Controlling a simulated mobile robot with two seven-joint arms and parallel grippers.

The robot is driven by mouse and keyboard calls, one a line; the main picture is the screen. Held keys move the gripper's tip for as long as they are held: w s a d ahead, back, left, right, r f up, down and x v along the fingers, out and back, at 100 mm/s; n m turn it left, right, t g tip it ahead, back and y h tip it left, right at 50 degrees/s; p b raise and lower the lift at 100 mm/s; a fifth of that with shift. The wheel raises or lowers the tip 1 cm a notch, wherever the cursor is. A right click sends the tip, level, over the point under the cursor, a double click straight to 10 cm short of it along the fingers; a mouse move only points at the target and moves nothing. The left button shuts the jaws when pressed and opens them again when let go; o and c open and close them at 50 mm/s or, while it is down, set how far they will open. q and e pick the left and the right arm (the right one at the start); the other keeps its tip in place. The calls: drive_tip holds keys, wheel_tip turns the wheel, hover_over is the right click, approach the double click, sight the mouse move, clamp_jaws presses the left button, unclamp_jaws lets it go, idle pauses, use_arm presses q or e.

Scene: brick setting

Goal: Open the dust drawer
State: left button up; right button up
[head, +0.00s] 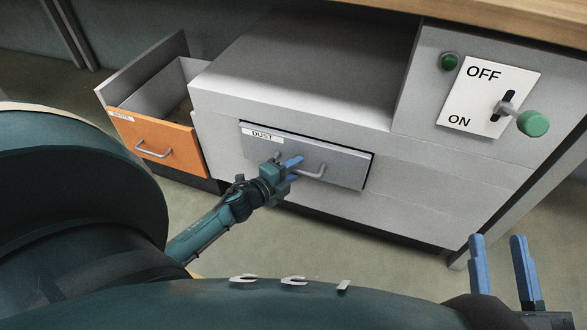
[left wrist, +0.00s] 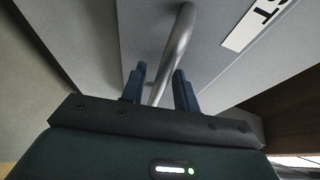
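In the left wrist view the handle (left wrist: 177,40) runs between the two blue fingers of my left gripper (left wrist: 159,82). Gaps show on both sides of the bar, so the gripper looks open around it. The label (left wrist: 255,25) shows at upper right there. My right gripper (head: 500,248) is open and empty at the lower right, away from the cabinet.
An orange-fronted drawer (head: 180,151) stands open to the left of the dust drawer. An OFF/ON switch panel (head: 480,100) with a green-knobbed lever (head: 532,123) and a green button (head: 449,62) are at the upper right. The floor in front is clear.

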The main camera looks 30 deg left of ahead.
use_arm(q)
clamp_jaws()
idle(0.3)
drive_tip(key=shift+s, duration=0.1)
